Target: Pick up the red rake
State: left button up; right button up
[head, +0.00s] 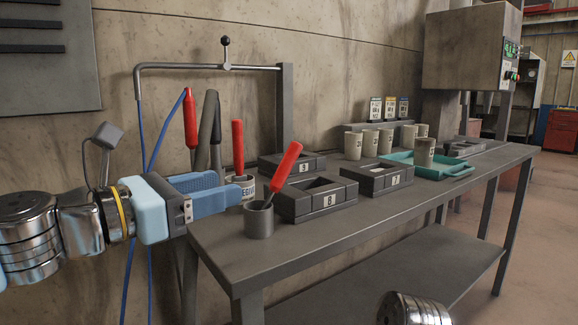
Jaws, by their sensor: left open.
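A red-handled tool (285,165) leans to the right in a dark grey cup (258,222) at the table's near left corner. A second red-handled tool (238,142) stands nearly upright in a light cup with lettering (246,182), just behind. Their lower ends are hidden in the cups, so I cannot tell which is the rake. My left gripper (232,188) is open, its blue fingers pointing right at the left end of the table, close to both cups. I see nothing between the fingers. My right gripper is out of view; only a piece of that arm shows at the bottom.
A red grip with a blue hose (190,120) hangs behind my left gripper. Dark numbered blocks (322,200) stand right of the cups. Several beige cylinders (354,146) and a teal tray (455,170) are further back. The table's front strip (300,240) is clear.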

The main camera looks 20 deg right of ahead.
aim_at(277, 173)
pick_arm(q)
jog(key=x, duration=0.9)
jog(key=shift+w, duration=0.5)
jog(key=shift+w+f+x, duration=0.1)
jog(key=shift+f+x, duration=0.05)
jog(key=shift+x, duration=0.75)
jog(key=shift+w+f+x, duration=0.15)
jog(key=shift+x, duration=0.75)
jog(key=shift+w+f+x, duration=0.1)
jog(key=shift+f+x, duration=0.05)
jog(key=shift+x, duration=0.75)
jog(key=shift+a, duration=0.2)
grip_shut()
jog(key=shift+r+p, duration=0.1)
jog(key=shift+p, duration=0.2)
